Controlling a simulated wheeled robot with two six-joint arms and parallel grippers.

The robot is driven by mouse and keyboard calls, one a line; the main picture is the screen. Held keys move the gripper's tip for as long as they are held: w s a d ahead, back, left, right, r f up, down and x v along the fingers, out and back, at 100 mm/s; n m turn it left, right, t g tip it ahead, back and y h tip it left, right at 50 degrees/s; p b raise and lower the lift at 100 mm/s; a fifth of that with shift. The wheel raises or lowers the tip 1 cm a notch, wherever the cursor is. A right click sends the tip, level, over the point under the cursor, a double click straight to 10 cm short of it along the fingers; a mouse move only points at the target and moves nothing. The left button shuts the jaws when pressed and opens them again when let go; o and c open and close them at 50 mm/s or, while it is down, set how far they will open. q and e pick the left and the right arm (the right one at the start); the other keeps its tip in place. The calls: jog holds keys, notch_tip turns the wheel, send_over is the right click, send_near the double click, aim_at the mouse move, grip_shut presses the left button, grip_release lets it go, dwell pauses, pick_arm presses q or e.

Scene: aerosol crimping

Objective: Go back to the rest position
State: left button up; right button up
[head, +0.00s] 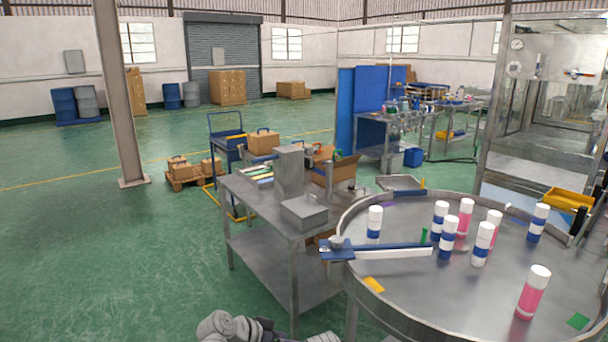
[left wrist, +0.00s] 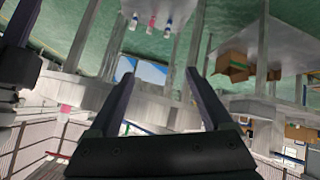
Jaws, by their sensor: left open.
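In the left wrist view, my left gripper (left wrist: 158,76) has its two dark fingers spread wide apart with nothing between them. That view looks upside down, with the floor, tables and small cans beyond the fingers. In the head view only grey arm parts of mine show at the bottom edge, low in front of the grey table, and no fingers can be made out there. My right gripper does not show in either view.
A round steel table (head: 400,295) at right carries several white-capped cans, some blue-banded (head: 374,226), some pink (head: 533,293). A blue-and-white guide bar (head: 385,252) crosses its rim. A grey table (head: 262,212) holds boxes. Green floor (head: 110,255) at left is clear.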

pick_arm(q)
jog(key=s+a+f+n+g+y, duration=0.3)
jog(key=s+a+f+y, duration=0.1)
jog(key=s+a, duration=0.15)
jog(key=s+a+f+n+g+y, duration=0.2)
jog(key=s+a+f+n+y, duration=0.15)
jog(key=a, duration=0.35)
jog(key=s+d+r+m+y+p, duration=0.1)
jog(key=s+d+r+m+p, duration=0.1)
jog(key=d, duration=0.3)
jog(key=s+d+r+m+g+y+p, duration=0.1)
jog(key=s+d+r+p, duration=0.1)
jog(key=d, duration=0.3)
jog(key=shift+s+d+r+m, duration=0.2)
jog(key=shift+s+m, duration=0.15)
jog(key=shift+s, duration=0.55)
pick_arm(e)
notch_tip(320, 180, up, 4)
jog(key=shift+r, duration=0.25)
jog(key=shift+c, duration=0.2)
